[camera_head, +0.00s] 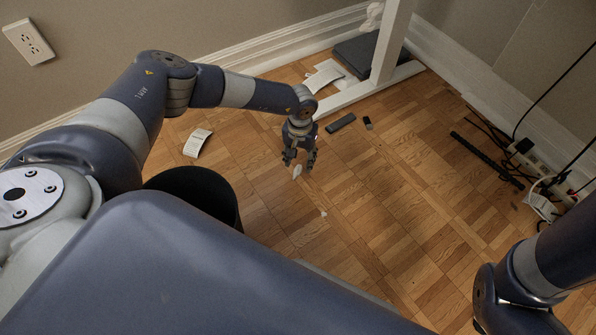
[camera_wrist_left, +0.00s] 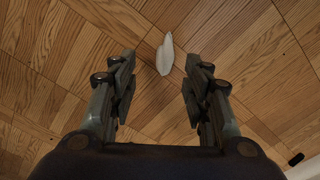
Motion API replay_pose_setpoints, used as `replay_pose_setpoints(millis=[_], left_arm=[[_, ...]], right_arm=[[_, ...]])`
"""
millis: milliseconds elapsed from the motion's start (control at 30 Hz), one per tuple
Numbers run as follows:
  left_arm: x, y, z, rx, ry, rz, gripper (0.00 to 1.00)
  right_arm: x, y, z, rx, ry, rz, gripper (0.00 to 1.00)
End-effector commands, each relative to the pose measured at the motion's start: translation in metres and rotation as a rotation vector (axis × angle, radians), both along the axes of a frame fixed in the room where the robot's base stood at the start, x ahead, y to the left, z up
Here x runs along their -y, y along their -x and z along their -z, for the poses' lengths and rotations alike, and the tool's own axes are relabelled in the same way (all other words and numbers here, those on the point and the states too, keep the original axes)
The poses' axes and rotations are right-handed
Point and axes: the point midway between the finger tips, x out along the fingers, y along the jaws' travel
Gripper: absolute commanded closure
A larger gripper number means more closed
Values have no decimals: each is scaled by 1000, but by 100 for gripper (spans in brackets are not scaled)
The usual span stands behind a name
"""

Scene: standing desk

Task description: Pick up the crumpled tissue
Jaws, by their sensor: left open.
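A small white scrap (camera_head: 297,172), which looks like the crumpled tissue, lies on the wooden floor near the middle of the head view. My left gripper (camera_head: 299,163) points down right by it, open and empty. In the left wrist view the white piece (camera_wrist_left: 165,54) lies between and slightly beyond the two open fingertips (camera_wrist_left: 160,64), touching neither. Its exact height gap to the fingers is unclear. My right arm enters at the lower right of the head view, but its gripper is out of the picture.
A smaller white bit (camera_head: 323,213) lies nearer on the floor. A printed paper (camera_head: 197,143) lies left; a dark remote-like bar (camera_head: 341,123) and small black item (camera_head: 367,123) lie behind right. A white desk leg (camera_head: 389,45) stands behind. Cables and a power strip (camera_head: 523,146) are right.

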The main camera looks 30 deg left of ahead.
Motion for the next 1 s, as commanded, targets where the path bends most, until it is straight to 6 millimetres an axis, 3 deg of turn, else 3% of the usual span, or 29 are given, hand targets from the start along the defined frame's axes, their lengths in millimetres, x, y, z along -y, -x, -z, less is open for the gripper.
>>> replay_pose_setpoints(millis=[333, 667, 1000], left_arm=[[-5, 5, 42, 0, 0, 0, 56], [-6, 5, 47, 0, 0, -1, 56], [-5, 4, 47, 0, 0, 0, 86]], right_arm=[[0, 0, 39, 1, 0, 0, 60], [0, 0, 42, 0, 0, -1, 60], [0, 0, 42, 0, 0, 0, 60]])
